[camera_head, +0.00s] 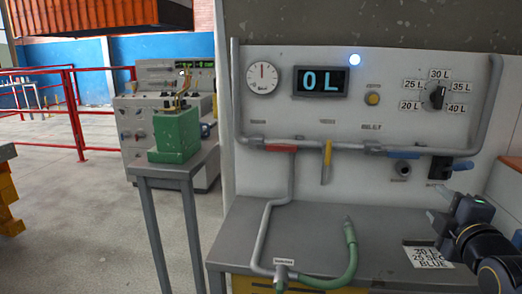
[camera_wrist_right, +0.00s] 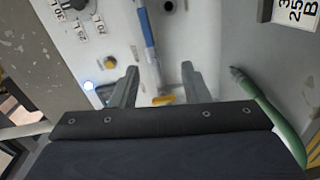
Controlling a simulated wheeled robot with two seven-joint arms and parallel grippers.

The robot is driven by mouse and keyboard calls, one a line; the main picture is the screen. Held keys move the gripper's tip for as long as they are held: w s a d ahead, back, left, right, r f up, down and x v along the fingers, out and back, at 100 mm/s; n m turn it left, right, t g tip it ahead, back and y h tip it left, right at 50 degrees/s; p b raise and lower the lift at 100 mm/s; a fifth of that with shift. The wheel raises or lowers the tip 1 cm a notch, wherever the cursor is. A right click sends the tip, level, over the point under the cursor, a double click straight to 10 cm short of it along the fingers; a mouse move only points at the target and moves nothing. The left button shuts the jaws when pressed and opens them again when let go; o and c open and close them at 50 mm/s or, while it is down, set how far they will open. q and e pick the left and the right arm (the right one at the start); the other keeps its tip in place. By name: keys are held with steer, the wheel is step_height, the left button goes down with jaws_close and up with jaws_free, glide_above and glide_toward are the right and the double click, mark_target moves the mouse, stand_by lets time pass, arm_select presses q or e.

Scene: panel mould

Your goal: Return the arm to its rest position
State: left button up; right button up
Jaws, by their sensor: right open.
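My right gripper (camera_head: 433,202) is at the right of the head view, in front of the panel and above the bench. In the right wrist view its two fingers (camera_wrist_right: 158,77) stand apart with nothing held between them. In the right wrist view the blue handle (camera_wrist_right: 149,35) shows beyond the fingers, with no visible contact. My right arm comes in from the lower right. My left gripper is not in view.
The panel has a display (camera_head: 321,82) reading 0 L, a selector knob (camera_head: 437,97) and a yellow handle (camera_head: 326,162). A green hose (camera_head: 350,255) and a printed card (camera_head: 428,258) lie on the bench (camera_head: 225,228). A green box (camera_head: 177,135) stands left.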

steer(key=s+a+f+m+g+y, duration=0.8)
steer(key=s+a+f+m+g, duration=0.3)
steer(key=s+a+f+m, duration=0.75)
step_height(320, 180, up, 13)
steer(key=s+n+p, duration=0.2)
steer(key=n+p, duration=0.1)
steer(key=p, duration=1.4)
